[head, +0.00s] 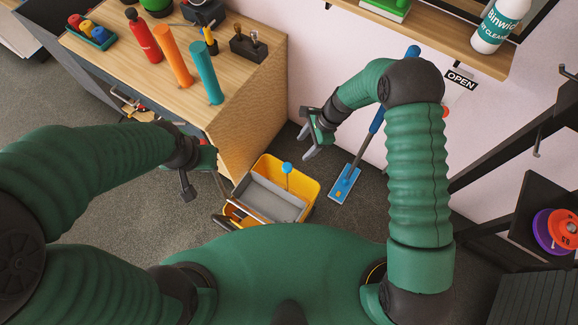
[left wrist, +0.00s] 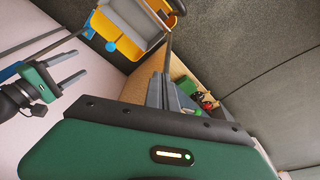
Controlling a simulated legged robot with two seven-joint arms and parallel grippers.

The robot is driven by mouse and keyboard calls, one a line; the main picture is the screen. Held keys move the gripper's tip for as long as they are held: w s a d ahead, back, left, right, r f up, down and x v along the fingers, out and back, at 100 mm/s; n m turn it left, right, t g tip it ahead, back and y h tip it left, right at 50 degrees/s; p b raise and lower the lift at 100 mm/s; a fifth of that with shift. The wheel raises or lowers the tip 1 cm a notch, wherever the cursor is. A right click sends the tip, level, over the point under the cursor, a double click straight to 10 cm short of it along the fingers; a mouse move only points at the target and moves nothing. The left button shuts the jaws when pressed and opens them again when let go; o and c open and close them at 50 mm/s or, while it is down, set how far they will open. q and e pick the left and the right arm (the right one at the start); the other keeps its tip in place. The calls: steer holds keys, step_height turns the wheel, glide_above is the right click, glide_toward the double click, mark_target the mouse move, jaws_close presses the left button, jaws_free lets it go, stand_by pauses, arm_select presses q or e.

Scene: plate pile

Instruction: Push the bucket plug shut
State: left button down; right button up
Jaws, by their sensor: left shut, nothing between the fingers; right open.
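The yellow bucket (head: 309,188) with a grey insert (head: 270,200) stands on the floor, beside the wooden cabinet. A round blue plug (head: 286,168) sits at its far side; whether it is seated is unclear. In the left wrist view the bucket (left wrist: 128,46) and blue plug (left wrist: 111,46) show at the top. My right gripper (head: 307,143) is open and empty, above and right of the bucket; it also shows in the left wrist view (left wrist: 78,71). My left gripper (head: 190,190) is shut and empty, left of the bucket; its fingers show in the left wrist view (left wrist: 165,92).
A blue flat mop (head: 345,185) leans near the wall. A thin dark rod (head: 221,187) rises by the bucket's left side. Weight plates (head: 555,230) are at right.

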mark_target(288, 166)
steer(key=b+x, duration=0.3)
steer(key=x, duration=1.2)
steer(key=shift+d+f+b, duration=0.15)
steer(key=shift+f+b, duration=0.05)
steer(key=shift+b, duration=0.1)
jaws_close()
stand_by(0.4)
